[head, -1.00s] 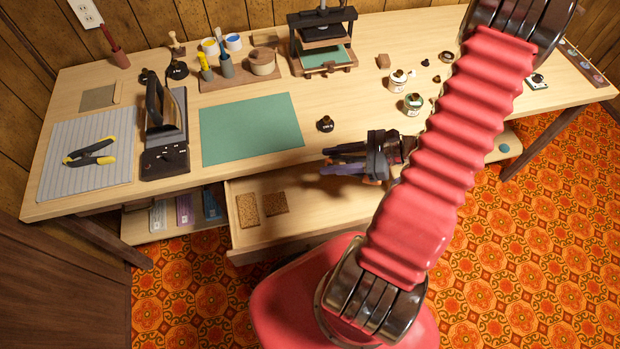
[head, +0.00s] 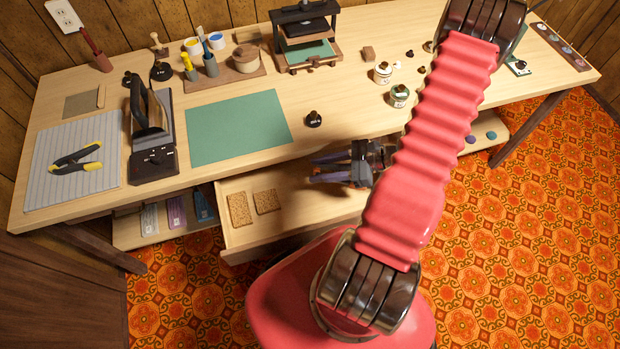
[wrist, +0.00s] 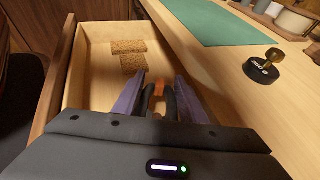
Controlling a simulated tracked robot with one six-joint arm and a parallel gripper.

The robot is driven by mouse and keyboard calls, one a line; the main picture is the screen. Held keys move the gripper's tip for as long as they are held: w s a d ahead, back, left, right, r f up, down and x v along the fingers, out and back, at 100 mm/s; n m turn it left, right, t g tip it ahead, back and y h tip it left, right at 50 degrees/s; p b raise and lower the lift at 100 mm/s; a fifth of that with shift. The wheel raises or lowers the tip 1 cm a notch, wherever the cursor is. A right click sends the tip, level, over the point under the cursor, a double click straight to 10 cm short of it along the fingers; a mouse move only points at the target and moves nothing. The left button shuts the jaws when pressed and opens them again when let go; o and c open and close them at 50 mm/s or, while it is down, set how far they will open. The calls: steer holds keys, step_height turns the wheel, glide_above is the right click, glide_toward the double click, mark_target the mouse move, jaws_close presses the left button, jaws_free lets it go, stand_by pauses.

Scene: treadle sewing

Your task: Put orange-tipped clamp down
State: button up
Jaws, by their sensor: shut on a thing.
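My gripper (head: 316,170) is shut on the orange-tipped clamp. In the wrist view the clamp (wrist: 158,87) shows an orange tip and dark arms between my purple fingers (wrist: 158,98). In the head view the gripper hides most of it. My gripper is over the right part of the open wooden drawer (head: 262,240), near the table's front edge. I cannot tell whether the clamp touches the drawer floor. A black clamp with yellow tips (head: 78,158) lies on the grey striped mat at the table's left.
Two cork pieces (head: 240,209) lie at the drawer's left, with bare floor around them. A green mat (head: 238,126) and a black weight (head: 314,119) are on the table (head: 340,115) behind the drawer.

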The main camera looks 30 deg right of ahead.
mark_target(308, 185)
steer(key=shift+f, duration=3.2)
steer(key=w+a, duration=0.2)
steer(key=a, duration=0.1)
steer(key=shift+w, duration=0.2)
steer(key=shift+w+a+f, duration=0.1)
steer(key=shift+a+f, duration=0.05)
steer(key=shift+f, duration=0.45)
steer(key=shift+f, duration=0.1)
steer(key=o, duration=1.1)
